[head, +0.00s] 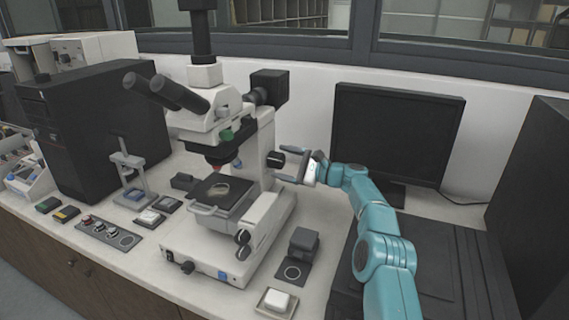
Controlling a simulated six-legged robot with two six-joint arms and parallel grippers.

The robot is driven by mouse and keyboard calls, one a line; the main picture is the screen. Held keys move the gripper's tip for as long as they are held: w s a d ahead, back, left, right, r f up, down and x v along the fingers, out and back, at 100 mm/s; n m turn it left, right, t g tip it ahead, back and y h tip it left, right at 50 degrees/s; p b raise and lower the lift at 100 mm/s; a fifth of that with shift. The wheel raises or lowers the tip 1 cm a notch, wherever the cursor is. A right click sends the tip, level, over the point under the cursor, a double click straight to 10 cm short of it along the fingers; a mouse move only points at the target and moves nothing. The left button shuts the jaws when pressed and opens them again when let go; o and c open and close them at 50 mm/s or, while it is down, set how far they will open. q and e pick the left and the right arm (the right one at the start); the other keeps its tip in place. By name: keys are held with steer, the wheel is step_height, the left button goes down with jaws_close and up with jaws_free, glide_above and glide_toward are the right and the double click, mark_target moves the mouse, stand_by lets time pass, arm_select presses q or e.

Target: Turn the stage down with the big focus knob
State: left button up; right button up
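The microscope (250,215) stands mid-bench, with its dark stage (207,190) below the objectives. A black round knob (275,159) sticks out from the right side of the column. Two dark knobs (242,246) sit lower, on the right side of the base; I cannot tell for sure which is the big focus knob. My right gripper (281,164) is open, its fingers above and below the end of the column knob. Contact cannot be made out. My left gripper is out of view.
A dark monitor (398,135) stands behind my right arm. A black computer tower (95,130) is at left. A small dark block (304,241) and a white-topped dish (277,301) lie right of the base. A small press stand (128,175) is left of the microscope.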

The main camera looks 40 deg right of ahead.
mark_target(283, 163)
steer(key=b+v, duration=0.2)
steer(key=v, duration=0.3)
steer(key=shift+f, duration=0.15)
steer(key=b+v, duration=0.1)
steer(key=v, duration=1)
steer(key=shift+s+r+b, duration=0.15)
steer(key=shift+r+b, duration=0.05)
steer(key=shift+b, duration=0.15)
steer(key=shift+d, duration=0.1)
